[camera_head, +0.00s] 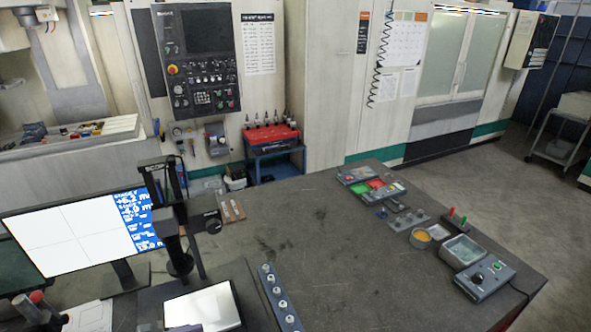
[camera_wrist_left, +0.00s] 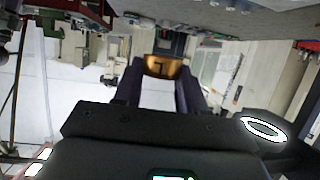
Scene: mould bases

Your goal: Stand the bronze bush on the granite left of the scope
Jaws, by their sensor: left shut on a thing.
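The bronze bush (camera_wrist_left: 166,67) is held between the two dark fingers of my left gripper (camera_wrist_left: 162,75), in the left wrist view. Only part of its brown-gold side shows, with a dark mark on it.
A tilted monitor (camera_head: 75,232) stands left of the scope. A rail with several round knobs (camera_head: 280,297) lies right of the slab. A glowing white ring (camera_wrist_left: 264,129) is near my gripper.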

